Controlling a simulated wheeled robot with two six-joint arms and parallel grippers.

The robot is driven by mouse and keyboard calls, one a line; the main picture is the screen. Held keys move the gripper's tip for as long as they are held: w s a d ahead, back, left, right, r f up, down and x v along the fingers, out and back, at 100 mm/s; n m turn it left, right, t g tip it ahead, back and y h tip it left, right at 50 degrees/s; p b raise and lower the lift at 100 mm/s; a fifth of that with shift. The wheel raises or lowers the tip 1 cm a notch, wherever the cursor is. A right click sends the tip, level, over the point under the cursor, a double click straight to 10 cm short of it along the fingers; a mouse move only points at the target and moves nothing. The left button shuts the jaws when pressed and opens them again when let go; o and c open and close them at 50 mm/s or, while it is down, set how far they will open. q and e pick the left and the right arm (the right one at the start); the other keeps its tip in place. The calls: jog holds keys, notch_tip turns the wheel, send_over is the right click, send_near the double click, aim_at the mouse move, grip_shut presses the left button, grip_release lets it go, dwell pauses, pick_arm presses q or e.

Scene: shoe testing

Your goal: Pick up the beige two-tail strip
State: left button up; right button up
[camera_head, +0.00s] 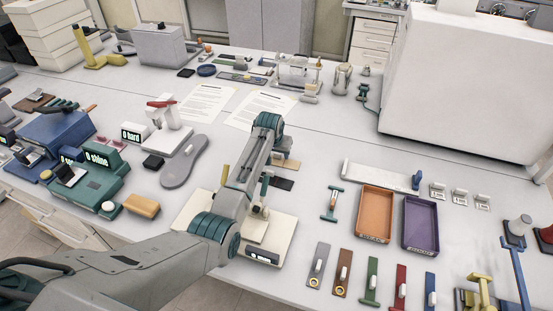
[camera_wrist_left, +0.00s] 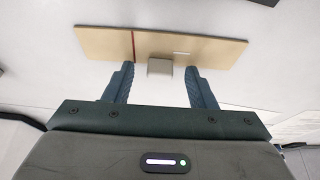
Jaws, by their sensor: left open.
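The beige strip (camera_wrist_left: 210,46) lies flat across the upper part of the left wrist view, with a thin red line across it and a small grey-tan block (camera_wrist_left: 160,66) at its near edge. In the head view a beige strip (camera_head: 291,163) shows just right of my left arm, partly hidden by it. My left gripper (camera_wrist_left: 160,72) is open, its two dark teal fingers apart on either side of the block and pointing at the strip. I see no finger contact with the strip. The strip's tails cannot be made out. My right gripper is not in view.
A dark strip (camera_head: 281,183) lies just in front of the beige one. A white device (camera_head: 270,238) stands near my arm. An orange tray (camera_head: 375,214) and a purple tray (camera_head: 420,224) lie to the right. Paper sheets (camera_head: 258,109) lie behind. A grey insole (camera_head: 185,162) lies left.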

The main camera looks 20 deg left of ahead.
pick_arm(q)
jog(key=shift+c, duration=0.2)
jog(key=c, duration=1)
jog(key=shift+r, duration=0.35)
notch_tip(320, 180, up, 10)
jog(key=f+b, duration=0.1)
jog(key=b, duration=0.2)
notch_tip(320, 180, up, 6)
jog(key=p, duration=0.7)
send_over(277, 159)
jog(key=shift+r, duration=0.15)
